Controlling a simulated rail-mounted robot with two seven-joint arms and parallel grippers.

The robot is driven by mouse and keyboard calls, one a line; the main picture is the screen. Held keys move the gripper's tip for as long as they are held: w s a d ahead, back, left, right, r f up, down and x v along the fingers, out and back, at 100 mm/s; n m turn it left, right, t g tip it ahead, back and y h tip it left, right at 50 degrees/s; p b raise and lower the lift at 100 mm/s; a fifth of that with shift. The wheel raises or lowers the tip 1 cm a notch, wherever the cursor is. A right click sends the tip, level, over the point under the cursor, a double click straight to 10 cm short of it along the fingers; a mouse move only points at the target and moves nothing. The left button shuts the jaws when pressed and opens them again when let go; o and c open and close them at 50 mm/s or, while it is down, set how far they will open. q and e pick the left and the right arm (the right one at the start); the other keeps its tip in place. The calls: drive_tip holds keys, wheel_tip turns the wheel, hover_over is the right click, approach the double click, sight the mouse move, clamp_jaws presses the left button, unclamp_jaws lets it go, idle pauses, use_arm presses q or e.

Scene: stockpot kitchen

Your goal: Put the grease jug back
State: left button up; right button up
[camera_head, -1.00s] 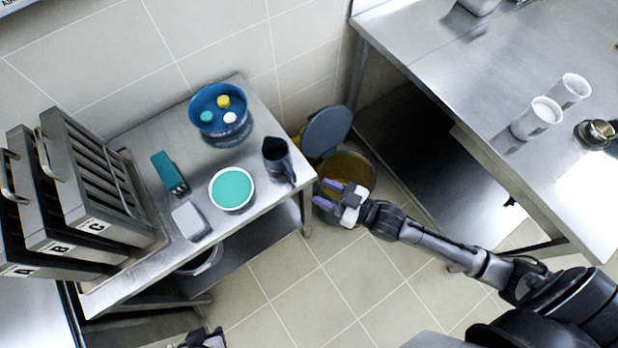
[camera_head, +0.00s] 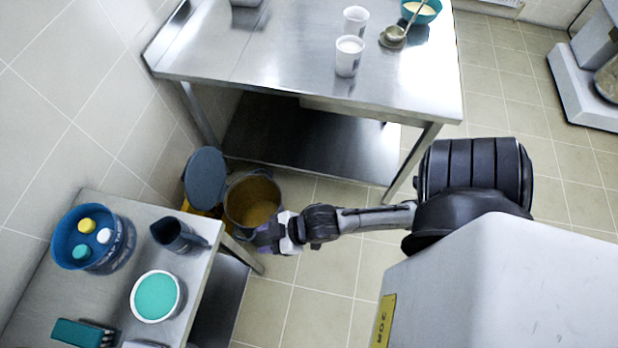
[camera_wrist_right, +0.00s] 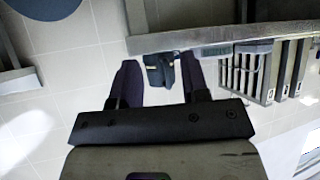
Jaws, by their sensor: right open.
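The grease jug (camera_head: 176,235), a dark grey jug with a spout, stands upright on the small steel table near its right edge in the head view. My right gripper (camera_head: 262,238) is open and empty, just right of that table and apart from the jug, beside the front rim of an open pot. In the right wrist view, which appears upside down, a dark shape that looks like the jug (camera_wrist_right: 158,72) shows between my open fingers (camera_wrist_right: 157,85), beyond their tips. My left gripper is not in view.
The pot (camera_head: 253,202) with brownish contents stands on the floor, its blue-grey lid (camera_head: 205,178) raised. A blue bucket with bottles (camera_head: 84,246) and a white tub with turquoise contents (camera_head: 156,296) flank the jug. A larger steel table (camera_head: 250,65) holds cups. Floor tiles in front are clear.

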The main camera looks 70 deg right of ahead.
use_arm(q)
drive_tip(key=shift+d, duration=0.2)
use_arm(e)
drive_tip(key=s+d+m+g+h, duration=0.2)
drive_tip(key=s+g, duration=0.4)
drive_tip(key=s, duration=0.4)
drive_tip(key=shift+s+d+f+m+g+h, duration=0.2)
drive_tip(key=shift+d+m+g+h, duration=0.2)
drive_tip(key=shift+d+h, duration=0.6)
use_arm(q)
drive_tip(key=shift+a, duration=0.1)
use_arm(e)
drive_tip(key=shift+w+a, duration=0.1)
drive_tip(key=shift+a, duration=0.2)
